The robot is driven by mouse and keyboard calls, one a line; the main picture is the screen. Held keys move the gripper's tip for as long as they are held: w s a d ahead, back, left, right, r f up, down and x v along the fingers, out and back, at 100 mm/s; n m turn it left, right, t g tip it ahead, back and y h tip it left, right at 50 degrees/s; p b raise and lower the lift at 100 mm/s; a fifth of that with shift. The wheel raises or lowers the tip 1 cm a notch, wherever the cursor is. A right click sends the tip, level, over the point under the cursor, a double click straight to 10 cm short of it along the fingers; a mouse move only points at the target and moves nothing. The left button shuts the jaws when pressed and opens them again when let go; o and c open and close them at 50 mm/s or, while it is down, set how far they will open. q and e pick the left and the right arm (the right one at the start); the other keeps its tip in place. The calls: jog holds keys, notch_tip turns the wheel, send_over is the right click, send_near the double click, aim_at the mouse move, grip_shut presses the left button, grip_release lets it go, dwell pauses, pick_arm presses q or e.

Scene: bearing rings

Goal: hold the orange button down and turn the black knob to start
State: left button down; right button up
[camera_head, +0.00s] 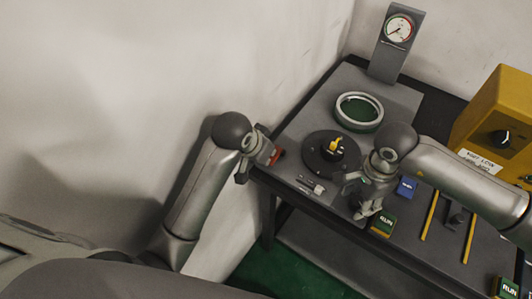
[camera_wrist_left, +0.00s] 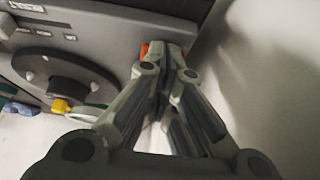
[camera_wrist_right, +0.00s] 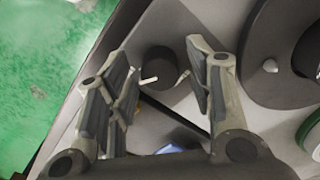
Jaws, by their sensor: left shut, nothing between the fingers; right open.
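The orange button (camera_head: 278,155) is at the table's left edge in the head view. My left gripper (camera_head: 268,154) is shut and empty, with its fingertips at the button. In the left wrist view, orange (camera_wrist_left: 144,50) shows beside and behind the closed fingertips (camera_wrist_left: 164,50); I cannot tell whether the button is pressed down. The black knob (camera_wrist_right: 160,66) shows in the right wrist view as a dark round cap with white marks beside it. My right gripper (camera_wrist_right: 158,55) is open, with its fingers on either side of the knob. In the head view the right gripper (camera_head: 352,196) largely hides that spot.
A black disc (camera_head: 318,164) with a yellow piece lies on the table, near a pale ring (camera_head: 343,112). A gauge (camera_head: 399,29) stands behind. A yellow box (camera_head: 482,122) with another black dial is at right.

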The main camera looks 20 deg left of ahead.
jog(key=m, duration=0.3)
jog(key=shift+m, duration=0.3)
jog(key=m, duration=0.4)
